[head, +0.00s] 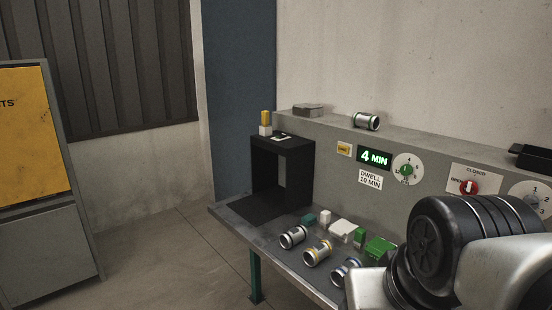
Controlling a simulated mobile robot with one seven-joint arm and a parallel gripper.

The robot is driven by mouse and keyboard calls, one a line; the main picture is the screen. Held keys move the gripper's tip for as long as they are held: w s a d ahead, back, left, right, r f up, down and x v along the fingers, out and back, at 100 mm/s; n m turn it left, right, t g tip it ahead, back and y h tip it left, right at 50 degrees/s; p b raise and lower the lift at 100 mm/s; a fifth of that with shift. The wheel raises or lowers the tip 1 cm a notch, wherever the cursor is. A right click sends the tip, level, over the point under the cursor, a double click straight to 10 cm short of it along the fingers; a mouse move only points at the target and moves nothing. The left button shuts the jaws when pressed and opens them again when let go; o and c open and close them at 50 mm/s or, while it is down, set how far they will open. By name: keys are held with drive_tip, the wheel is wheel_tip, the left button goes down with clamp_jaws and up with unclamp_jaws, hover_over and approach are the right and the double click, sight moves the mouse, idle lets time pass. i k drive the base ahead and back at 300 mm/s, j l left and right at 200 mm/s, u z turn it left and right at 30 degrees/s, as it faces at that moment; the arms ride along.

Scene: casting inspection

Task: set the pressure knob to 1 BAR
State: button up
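My arm's dark and silver links fill the lower right, in front of the panel. My gripper is not in view.
The panel also has a red OPEN/CLOSED knob (468,187), a numbered timer dial (408,168) and a green "4 MIN" display (374,158). Metal cylinders (293,237) and green blocks (380,247) lie on the bench (236,217). A black box frame (283,143) stands at its left end.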

sight(532, 201)
drive_tip(key=z, duration=2.4)
drive_tip(key=i+j+u, duration=0.1)
drive_tip(key=u, duration=0.35)
drive_tip(key=i+j+u, duration=0.1)
drive_tip(key=j+u, duration=0.15)
drive_tip(key=u, duration=0.15)
drive_tip(key=i+j+u, duration=0.1)
drive_tip(key=u, duration=0.35)
drive_tip(key=i, duration=0.05)
